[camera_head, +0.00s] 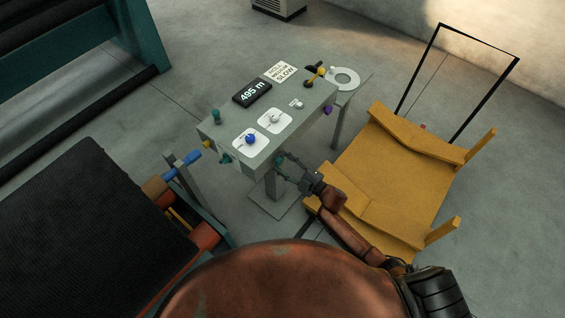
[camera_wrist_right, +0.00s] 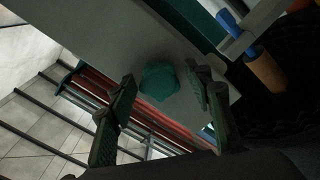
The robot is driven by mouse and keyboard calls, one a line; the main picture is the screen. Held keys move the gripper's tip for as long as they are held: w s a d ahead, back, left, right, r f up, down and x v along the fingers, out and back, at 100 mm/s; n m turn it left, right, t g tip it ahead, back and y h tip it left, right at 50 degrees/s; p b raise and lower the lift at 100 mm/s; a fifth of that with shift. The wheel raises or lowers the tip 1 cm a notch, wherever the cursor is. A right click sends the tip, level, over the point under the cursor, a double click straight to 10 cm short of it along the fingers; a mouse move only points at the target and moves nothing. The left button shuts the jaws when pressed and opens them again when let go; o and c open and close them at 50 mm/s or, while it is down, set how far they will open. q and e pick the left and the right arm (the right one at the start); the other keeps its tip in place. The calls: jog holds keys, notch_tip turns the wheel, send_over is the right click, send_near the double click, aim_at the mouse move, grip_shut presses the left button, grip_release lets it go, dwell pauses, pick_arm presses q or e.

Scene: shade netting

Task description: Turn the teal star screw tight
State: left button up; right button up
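The teal star screw (camera_wrist_right: 159,82) shows in the right wrist view on a grey face of the console, ahead of and between the fingers. In the head view a small teal knob (camera_head: 226,159) on the console's near face looks like it; its shape is too small to tell there. My right gripper (camera_head: 283,169) is near the console's front right side, right of that knob. In the right wrist view its fingers (camera_wrist_right: 166,108) are spread apart, with nothing held and no clear contact with the screw. My left gripper is not in view.
The grey console (camera_head: 208,128) carries a display (camera_head: 252,93), a blue knob (camera_head: 250,139), another green knob (camera_head: 216,115) and a yellow-black lever (camera_head: 315,76). A yellow cart (camera_head: 400,165) stands right of it. A black roll or belt (camera_head: 80,230) and a blue handle (camera_head: 181,166) lie left.

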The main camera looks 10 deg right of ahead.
aim_at(282, 163)
jog(key=shift+p+v, duration=0.5)
jog(key=shift+v, duration=1)
jog(key=n+b, duration=0.4)
jog(key=n, duration=0.1)
jog(key=n+b, duration=0.4)
jog(key=n, duration=0.2)
jog(key=n+b, duration=0.4)
jog(key=n, duration=0.1)
jog(key=shift+f+n+b, duration=0.3)
jog(key=shift+f+b, duration=0.05)
jog(key=shift+b, duration=0.05)
jog(key=shift+r+n, duration=0.2)
jog(key=shift+n, duration=0.1)
jog(key=shift+r, duration=0.25)
jog(key=shift+w, duration=0.1)
